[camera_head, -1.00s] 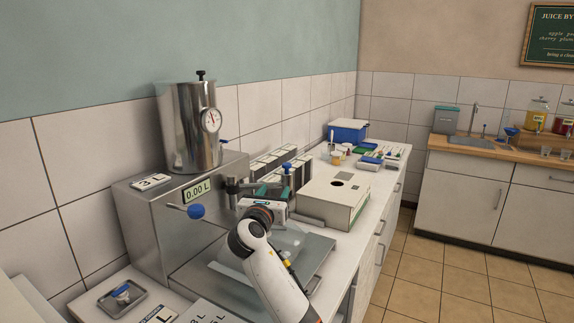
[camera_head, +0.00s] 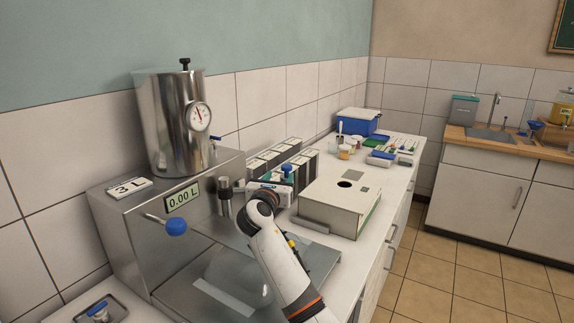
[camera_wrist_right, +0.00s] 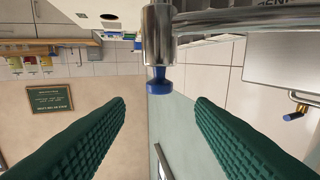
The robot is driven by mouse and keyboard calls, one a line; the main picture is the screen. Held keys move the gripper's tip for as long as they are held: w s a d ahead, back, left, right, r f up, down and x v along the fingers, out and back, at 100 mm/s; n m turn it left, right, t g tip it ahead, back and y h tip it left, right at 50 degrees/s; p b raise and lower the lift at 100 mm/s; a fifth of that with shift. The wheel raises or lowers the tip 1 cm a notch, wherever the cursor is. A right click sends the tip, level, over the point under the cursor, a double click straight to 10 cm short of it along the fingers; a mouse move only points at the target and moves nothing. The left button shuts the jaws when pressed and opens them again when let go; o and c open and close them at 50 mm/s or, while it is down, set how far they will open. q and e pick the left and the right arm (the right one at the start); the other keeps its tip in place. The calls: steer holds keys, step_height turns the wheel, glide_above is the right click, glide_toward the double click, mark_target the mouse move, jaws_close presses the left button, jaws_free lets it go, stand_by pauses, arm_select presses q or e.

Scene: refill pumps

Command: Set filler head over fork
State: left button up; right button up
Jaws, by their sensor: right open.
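The filler head is a steel cylinder with a blue knob (camera_wrist_right: 160,82) on a horizontal steel bar (camera_wrist_right: 235,18), close in the right wrist view, which is upside down. The blue knob also shows in the head view (camera_head: 287,168), above my wrist. My right gripper (camera_wrist_right: 160,103) is open, its green fingers on either side of the knob with clear gaps. In the head view the right gripper (camera_head: 272,183) is mostly hidden behind its own wrist. I cannot make out the fork. My left gripper is not in view.
The steel filling machine (camera_head: 150,235) with a tank (camera_head: 170,125) and a blue-knobbed lever (camera_head: 176,226) stands left. A clear pouch (camera_head: 238,272) lies on its steel tray. A white box (camera_head: 338,212) and black-and-white cartons (camera_head: 262,163) stand beyond; a blue bin (camera_head: 352,123) is farther back.

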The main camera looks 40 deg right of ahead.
mark_target(285, 169)
steer(key=p+x, duration=0.1)
steer(key=x, duration=0.7)
steer(key=shift+w+d+f, duration=0.1)
steer(key=shift+w+d, duration=0.05)
steer(key=shift+d, duration=0.2)
steer(key=shift+c, duration=0.2)
steer(key=shift+a, duration=0.1)
jaws_close()
